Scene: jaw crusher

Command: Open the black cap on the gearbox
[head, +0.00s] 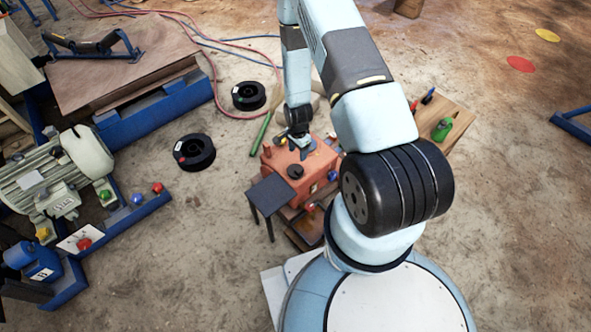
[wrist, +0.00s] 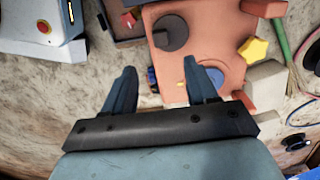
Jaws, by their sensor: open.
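The orange gearbox (head: 318,166) stands in the middle of the head view, and it also shows at the upper right of the wrist view (wrist: 211,40). The round black cap (head: 295,171) is on its top face; in the wrist view the cap (wrist: 171,33) lies beyond my fingertips, above the gap between them. My gripper (head: 302,146) is over the far part of the gearbox in the head view. In the wrist view my gripper (wrist: 163,80) has its two fingers wide apart with nothing between them. The fingers look apart from the cap.
A small dark table (head: 268,194) stands close at the gearbox's left. Black spools (head: 194,152) lie on the floor to the left.

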